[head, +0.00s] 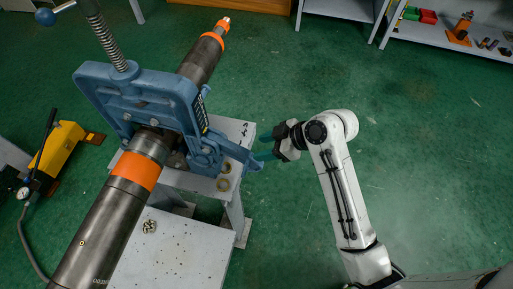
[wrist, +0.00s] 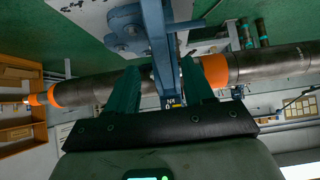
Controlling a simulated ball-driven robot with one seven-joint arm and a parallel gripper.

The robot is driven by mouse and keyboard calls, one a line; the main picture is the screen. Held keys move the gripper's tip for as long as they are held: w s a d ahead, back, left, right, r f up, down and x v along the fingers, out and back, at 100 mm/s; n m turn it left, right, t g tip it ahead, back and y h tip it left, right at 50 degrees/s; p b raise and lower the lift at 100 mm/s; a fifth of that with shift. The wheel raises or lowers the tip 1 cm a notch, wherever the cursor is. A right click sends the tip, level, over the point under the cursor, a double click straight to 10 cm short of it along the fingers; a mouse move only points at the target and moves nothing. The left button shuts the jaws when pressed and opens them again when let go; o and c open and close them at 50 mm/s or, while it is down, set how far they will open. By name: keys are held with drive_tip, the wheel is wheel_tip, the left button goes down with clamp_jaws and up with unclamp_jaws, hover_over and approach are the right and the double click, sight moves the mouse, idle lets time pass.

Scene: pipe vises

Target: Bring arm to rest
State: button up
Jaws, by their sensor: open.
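My white arm reaches in from the lower right of the head view. My gripper (head: 261,146) is open, its two teal fingers apart, just right of the blue vise (head: 150,97). The fingertips are close to the end of the vise's blue side latch (head: 232,155); whether they touch cannot be told. In the wrist view my gripper (wrist: 160,73) shows both fingers spread, with a blue vise bar (wrist: 157,40) showing between them. The vise stands around a long dark pipe (head: 101,232) with orange bands; the pipe also crosses the wrist view (wrist: 270,62).
The vise sits on a grey metal stand (head: 180,250). A yellow pump (head: 60,148) with gauge and hose is at left. A shelf (head: 450,38) with small parts is at the upper right. Green floor (head: 280,210) is clear between stand and arm.

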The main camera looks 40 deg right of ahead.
drive_tip(key=shift+r, duration=0.1)
idle(0.5)
drive_tip(key=s+f+m+g+h, duration=0.3)
drive_tip(key=s+m, duration=0.1)
drive_tip(key=s, duration=0.6)
drive_tip(key=s+f+m+g+h, duration=0.2)
drive_tip(key=s+f+m+g, duration=0.1)
drive_tip(key=s, duration=0.7)
drive_tip(key=shift+s+f+m+g+h, duration=0.15)
drive_tip(key=shift+s+m+g+h, duration=0.15)
drive_tip(key=shift+m+h, duration=0.15)
drive_tip(key=shift+a, duration=0.1)
drive_tip(key=shift+c, duration=0.3)
